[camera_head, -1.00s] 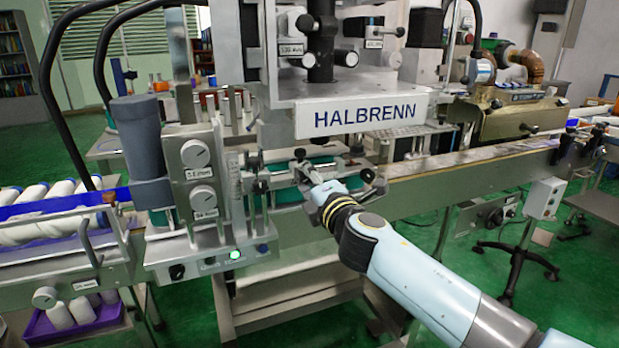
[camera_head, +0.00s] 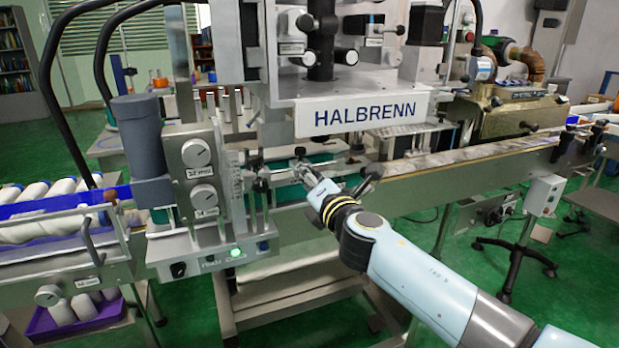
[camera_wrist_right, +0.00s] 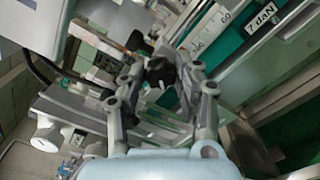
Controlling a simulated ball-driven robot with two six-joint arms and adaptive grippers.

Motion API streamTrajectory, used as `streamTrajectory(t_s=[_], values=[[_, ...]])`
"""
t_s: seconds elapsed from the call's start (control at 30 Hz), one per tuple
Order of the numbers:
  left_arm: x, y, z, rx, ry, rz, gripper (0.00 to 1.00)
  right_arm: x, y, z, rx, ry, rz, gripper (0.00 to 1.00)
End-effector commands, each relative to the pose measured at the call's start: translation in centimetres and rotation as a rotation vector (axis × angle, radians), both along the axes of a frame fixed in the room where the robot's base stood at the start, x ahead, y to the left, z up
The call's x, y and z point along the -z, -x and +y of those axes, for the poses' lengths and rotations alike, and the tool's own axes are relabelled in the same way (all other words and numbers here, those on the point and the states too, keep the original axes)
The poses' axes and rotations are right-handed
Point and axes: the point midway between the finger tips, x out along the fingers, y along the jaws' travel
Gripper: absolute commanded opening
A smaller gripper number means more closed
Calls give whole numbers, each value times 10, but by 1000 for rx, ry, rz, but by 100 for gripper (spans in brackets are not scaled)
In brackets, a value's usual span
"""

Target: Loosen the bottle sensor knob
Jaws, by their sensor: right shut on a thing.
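The bottle sensor knob seems to be the dark knob (camera_wrist_right: 160,72) between my right gripper's fingers in the right wrist view. My right gripper (camera_wrist_right: 168,82) is shut on it, with a finger on either side. In the head view my right gripper (camera_head: 303,165) reaches the small fittings on the conveyor's front rail, just below the HALBRENN sign. The knob's far side and its stem are hidden. My left gripper does not show.
The HALBRENN machine head (camera_head: 365,115) hangs above the gripper. A control unit with two dials (camera_head: 198,172) stands to its left. The conveyor (camera_head: 470,172) runs to the right. White bottles (camera_head: 40,215) lie at the left.

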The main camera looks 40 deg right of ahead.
Motion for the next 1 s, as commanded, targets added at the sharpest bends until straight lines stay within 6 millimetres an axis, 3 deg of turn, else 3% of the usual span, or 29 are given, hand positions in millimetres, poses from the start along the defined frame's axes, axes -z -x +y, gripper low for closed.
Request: streamTrajectory(t_s=[0.17, 0.2, 0.37, 0.73, 1.0], values=[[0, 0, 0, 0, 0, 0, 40, 3, 1, 0, -1, -3, 5, 0], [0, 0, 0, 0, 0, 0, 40, 3, 1, 0, -1, -3, 5, 36], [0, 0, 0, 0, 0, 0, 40, 2, 1, 0, 0, -3, 3, 54], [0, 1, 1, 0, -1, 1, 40, 2, 10, 2, 0, -3, 2, 54], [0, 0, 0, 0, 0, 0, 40, 3, 65, 15, -1, -3, 5, 54]])
